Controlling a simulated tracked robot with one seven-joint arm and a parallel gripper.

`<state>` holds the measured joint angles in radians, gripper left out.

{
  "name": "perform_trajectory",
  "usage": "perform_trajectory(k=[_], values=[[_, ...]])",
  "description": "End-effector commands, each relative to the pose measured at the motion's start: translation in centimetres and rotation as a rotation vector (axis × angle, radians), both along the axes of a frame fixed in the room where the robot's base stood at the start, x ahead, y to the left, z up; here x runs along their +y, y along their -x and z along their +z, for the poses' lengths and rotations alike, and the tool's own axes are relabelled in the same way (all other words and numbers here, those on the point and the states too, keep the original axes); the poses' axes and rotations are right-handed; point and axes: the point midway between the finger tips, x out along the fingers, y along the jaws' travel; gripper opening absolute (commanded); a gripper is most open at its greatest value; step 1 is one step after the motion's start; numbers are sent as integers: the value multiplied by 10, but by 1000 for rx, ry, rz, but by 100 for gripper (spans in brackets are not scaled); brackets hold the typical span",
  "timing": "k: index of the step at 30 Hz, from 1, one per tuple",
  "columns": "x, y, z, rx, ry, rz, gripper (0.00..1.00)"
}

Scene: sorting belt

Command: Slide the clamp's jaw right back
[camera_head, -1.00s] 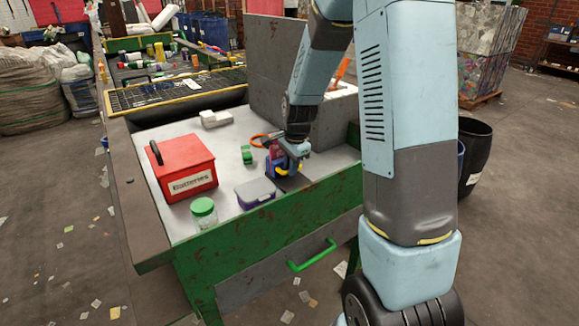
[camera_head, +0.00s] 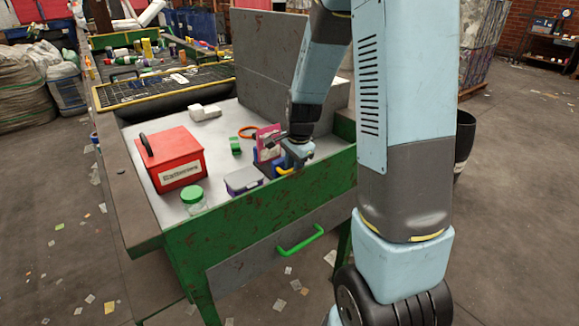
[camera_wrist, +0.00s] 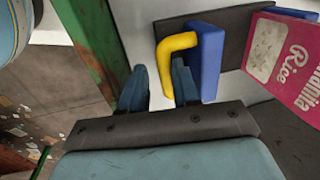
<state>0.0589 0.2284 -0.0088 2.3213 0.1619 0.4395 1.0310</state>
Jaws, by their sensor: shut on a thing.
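The clamp has a dark flat base (camera_wrist: 232,32), a blue upright jaw (camera_wrist: 207,62) and a yellow bent handle (camera_wrist: 180,42) on that jaw. In the wrist view the handle's end lies between the fingers of my gripper (camera_wrist: 160,88), which is shut on it. A pink box marked "Rice" (camera_wrist: 285,55) stands tilted in the picture on the base's far side, with a gap between it and the blue jaw. In the head view my gripper (camera_head: 294,160) is at the bench's front right, with the pink box (camera_head: 267,140) left of it. My gripper partly hides the clamp there.
A purple-grey lidded box (camera_head: 243,181) stands just left of the clamp. A green-lidded jar (camera_head: 193,200), a red batteries box (camera_head: 175,160), a green item (camera_head: 235,145) and an orange ring (camera_head: 247,132) stand farther left and back. The green bench edge (camera_head: 240,220) is close in front.

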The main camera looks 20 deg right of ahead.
Motion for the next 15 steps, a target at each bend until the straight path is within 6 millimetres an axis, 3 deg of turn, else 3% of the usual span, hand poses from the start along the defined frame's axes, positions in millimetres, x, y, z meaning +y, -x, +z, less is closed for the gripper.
perform_trajectory(k=[6,15], values=[[1,0,0,0,0,1,42],[4,-1,2,-3,-1,5,42]])
